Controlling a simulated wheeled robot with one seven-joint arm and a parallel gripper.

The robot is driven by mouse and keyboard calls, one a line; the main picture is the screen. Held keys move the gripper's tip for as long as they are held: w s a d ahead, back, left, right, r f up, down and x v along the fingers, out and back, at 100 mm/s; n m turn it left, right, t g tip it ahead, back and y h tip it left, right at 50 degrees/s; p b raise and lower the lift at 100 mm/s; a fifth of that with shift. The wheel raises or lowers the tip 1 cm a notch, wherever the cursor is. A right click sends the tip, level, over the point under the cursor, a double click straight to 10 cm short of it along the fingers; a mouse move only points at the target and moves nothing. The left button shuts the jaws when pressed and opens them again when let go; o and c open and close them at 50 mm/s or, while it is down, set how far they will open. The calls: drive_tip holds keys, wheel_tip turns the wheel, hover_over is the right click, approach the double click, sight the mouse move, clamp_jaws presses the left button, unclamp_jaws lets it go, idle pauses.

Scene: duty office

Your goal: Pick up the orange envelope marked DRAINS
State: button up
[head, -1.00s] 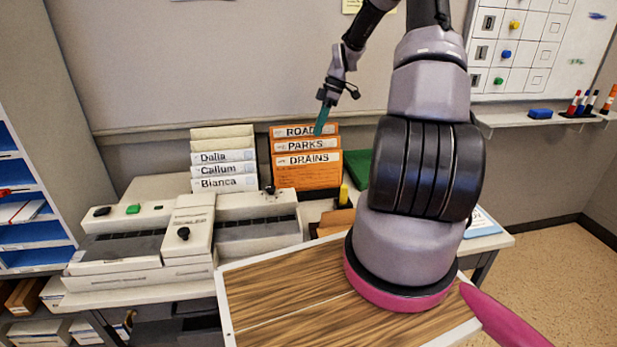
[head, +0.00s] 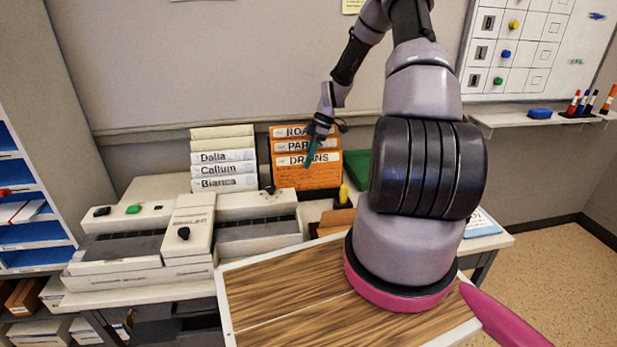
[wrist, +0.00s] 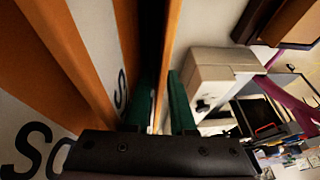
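The orange envelope marked DRAINS (head: 305,178) stands upright at the front of a stack of orange envelopes. Its white label is partly covered by my gripper. Behind it stand the PARKS envelope (head: 290,146) and the ROADS envelope (head: 288,132), also partly covered. My gripper (head: 310,158) has green fingers and is at the top of the DRAINS envelope. In the wrist view, the gripper (wrist: 165,105) is open, with one finger on each side of a thin orange edge, apparently the DRAINS envelope. I cannot tell whether either finger touches it.
White folders marked Dalia, Callum and Bianca (head: 224,170) stand left of the envelopes. Pale machines (head: 258,220) fill the desk in front. A yellow-topped object (head: 343,194) and a green item (head: 357,166) lie to the right. A wooden-topped tray (head: 290,290) is nearest me.

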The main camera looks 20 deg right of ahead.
clamp_jaws()
idle(1.4)
